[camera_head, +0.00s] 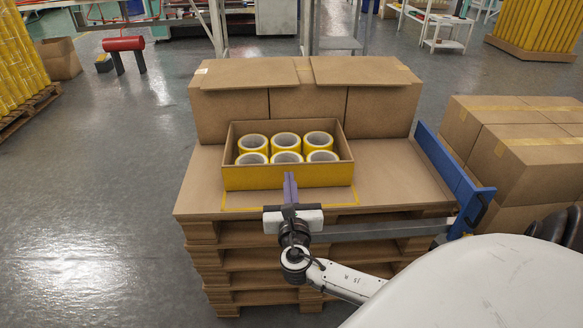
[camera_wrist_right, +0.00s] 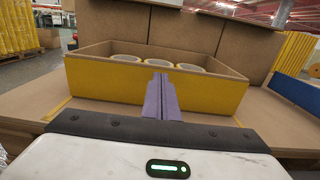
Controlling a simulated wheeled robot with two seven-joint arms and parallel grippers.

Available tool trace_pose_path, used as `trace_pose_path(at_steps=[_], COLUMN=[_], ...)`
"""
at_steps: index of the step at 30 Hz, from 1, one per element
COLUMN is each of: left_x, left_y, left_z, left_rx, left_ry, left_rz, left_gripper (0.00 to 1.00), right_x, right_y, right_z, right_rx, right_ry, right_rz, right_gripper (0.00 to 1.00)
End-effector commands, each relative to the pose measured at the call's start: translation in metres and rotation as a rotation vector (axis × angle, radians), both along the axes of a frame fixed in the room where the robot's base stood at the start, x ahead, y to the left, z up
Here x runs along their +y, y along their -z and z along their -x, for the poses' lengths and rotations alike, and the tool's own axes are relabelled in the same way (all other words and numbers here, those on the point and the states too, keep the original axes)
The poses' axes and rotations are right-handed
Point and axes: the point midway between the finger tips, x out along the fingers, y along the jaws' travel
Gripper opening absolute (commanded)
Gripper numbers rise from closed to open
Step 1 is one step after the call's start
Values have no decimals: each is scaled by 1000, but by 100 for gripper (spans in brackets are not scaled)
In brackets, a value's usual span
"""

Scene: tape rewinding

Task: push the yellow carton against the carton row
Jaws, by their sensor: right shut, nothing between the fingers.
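The yellow carton (camera_head: 240,178) is an open box with a yellow front, holding several tape rolls with white cores. It stands upright on a board on the pallet stack, and its yellow front also shows in the right wrist view (camera_wrist_right: 100,82). From the head view I cannot tell whether the yellow carton touches the row. My right gripper (camera_head: 290,182) is shut and empty, its purple fingers pointing at the middle of the carton's front, at or very close to it (camera_wrist_right: 158,78). My left gripper is not in view.
A yellow outline (camera_head: 228,208) is marked on the board in front of the carton. A blue rail (camera_head: 450,172) runs along the board's right side. More brown cartons (camera_head: 540,150) stand to the right. Bare board lies on both sides of the yellow carton.

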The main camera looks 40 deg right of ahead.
Motion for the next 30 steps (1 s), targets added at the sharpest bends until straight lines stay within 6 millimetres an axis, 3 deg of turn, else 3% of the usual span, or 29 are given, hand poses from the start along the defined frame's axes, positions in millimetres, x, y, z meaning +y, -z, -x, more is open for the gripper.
trace_pose_path(at_steps=[1, 13, 26, 30], left_x=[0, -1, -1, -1], left_y=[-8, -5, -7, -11], left_z=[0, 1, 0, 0], left_rx=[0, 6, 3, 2], left_ry=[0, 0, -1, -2], left_rz=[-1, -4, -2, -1], left_gripper=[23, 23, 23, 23], right_x=[10, 63, 74, 79], right_y=[-3, 0, 0, 20], right_z=[6, 70, 82, 87], right_rx=[3, 2, 0, 3], right_ry=[-5, -5, -5, -16], right_rz=[-5, -4, -4, -142], right_gripper=[0, 0, 0, 0])
